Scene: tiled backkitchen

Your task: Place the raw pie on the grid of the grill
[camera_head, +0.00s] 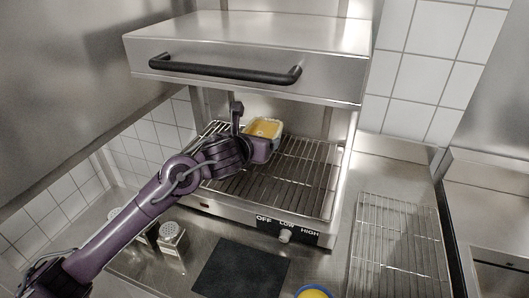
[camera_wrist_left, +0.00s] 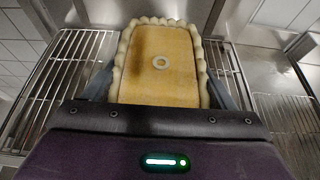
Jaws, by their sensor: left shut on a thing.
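The raw pie (camera_wrist_left: 160,60) is rectangular, with a yellow top, a pale crimped rim and a small ring in its middle. In the head view the pie (camera_head: 265,127) is at the back of the grill, over its grid (camera_head: 285,180). I cannot tell whether it touches the bars. My left gripper (camera_head: 252,130) is shut on the pie; in the left wrist view its fingers (camera_wrist_left: 160,92) lie along the pie's two sides. The grill has a raised upper hood (camera_head: 250,50) with a black handle. My right gripper is not in view.
A wire rack (camera_head: 398,245) lies on the counter at the right. A dark mat (camera_head: 240,270) lies in front of the grill, with a yellow and blue round thing (camera_head: 313,292) beside it. Metal shakers (camera_head: 172,238) stand at the left. The right part of the grid is bare.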

